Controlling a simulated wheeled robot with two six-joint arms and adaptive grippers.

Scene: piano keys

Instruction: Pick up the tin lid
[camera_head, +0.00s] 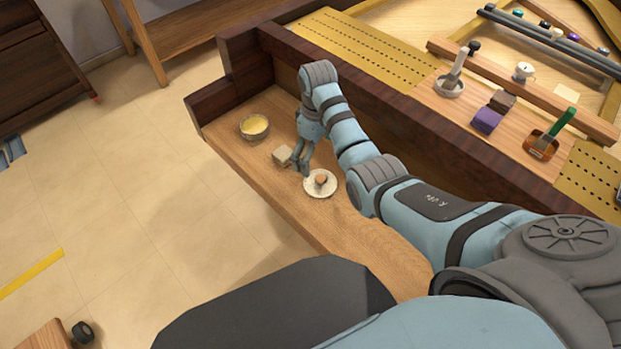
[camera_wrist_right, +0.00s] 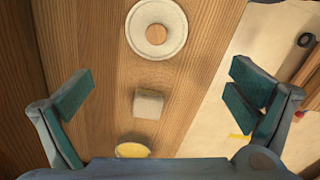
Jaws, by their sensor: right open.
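The tin lid, a pale round disc with a brown knob (camera_head: 320,180), lies flat on the wooden ledge in the head view. It also shows at the top of the right wrist view (camera_wrist_right: 176,30). A round tin with yellow contents (camera_head: 254,127) stands farther along the ledge; its yellow top shows low in the wrist view (camera_wrist_right: 132,150). My right gripper (camera_head: 301,165) is open and empty. It is over the ledge between a small beige block (camera_head: 282,155) and the lid, and the wrist view shows the block between its fingers. My left gripper is not in view.
The dark raised wall (camera_head: 390,125) runs behind the ledge. The ledge's front side drops to the tiled floor (camera_head: 130,200).

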